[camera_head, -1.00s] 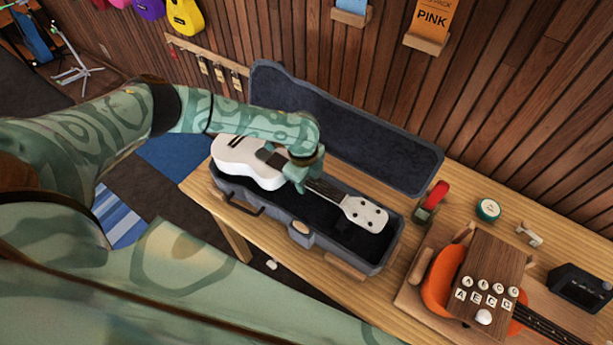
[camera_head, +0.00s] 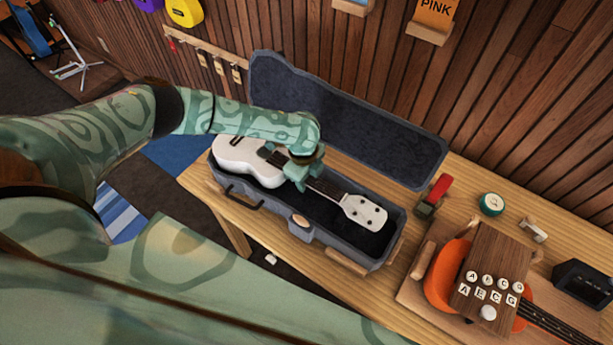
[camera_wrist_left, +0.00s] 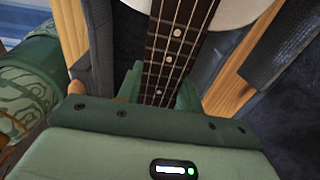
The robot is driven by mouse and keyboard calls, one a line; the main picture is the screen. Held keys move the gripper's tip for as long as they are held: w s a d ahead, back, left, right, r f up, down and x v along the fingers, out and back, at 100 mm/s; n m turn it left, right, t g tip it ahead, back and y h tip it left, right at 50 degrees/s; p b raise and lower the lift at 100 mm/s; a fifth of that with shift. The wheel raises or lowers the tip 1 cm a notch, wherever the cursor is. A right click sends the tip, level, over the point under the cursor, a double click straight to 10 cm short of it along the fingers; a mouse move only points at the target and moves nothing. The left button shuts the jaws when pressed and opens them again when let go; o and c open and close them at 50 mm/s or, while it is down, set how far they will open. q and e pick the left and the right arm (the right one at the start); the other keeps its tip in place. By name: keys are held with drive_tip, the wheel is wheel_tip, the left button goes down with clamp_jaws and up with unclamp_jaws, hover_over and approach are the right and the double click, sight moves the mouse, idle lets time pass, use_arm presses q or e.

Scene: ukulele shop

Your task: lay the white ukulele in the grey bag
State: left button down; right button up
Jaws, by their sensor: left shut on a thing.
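The white ukulele (camera_head: 364,211) lies lengthwise over the open grey bag (camera_head: 330,238), its body at the left end and its headstock toward the right end. Its body looks within the bag's walls, but I cannot tell whether it touches the bottom. The bag's lid (camera_head: 345,120) stands open behind. My left gripper (camera_head: 300,180) is shut on the ukulele's neck near the body. The left wrist view shows the fretted neck (camera_wrist_left: 172,60) between my left gripper's fingers (camera_wrist_left: 160,88). My right gripper is not in view.
The bag rests on a wooden table (camera_head: 345,290) against a slatted wall. To the right are a red-handled tool (camera_head: 433,195), a green round tin (camera_head: 492,204), an orange ukulele (camera_head: 441,280) under a wooden block, and a black box (camera_head: 582,287).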

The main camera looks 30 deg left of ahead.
use_arm(q)
drive_tip(key=shift+f+b, duration=1.5)
drive_tip(key=shift+f, duration=0.75)
drive_tip(key=shift+w, duration=0.1)
drive_tip(key=c, duration=0.8)
unclamp_jaws()
drive_tip(key=shift+c, duration=0.2)
drive_tip(key=shift+r+p, duration=1)
drive_tip(key=shift+p, duration=0.05)
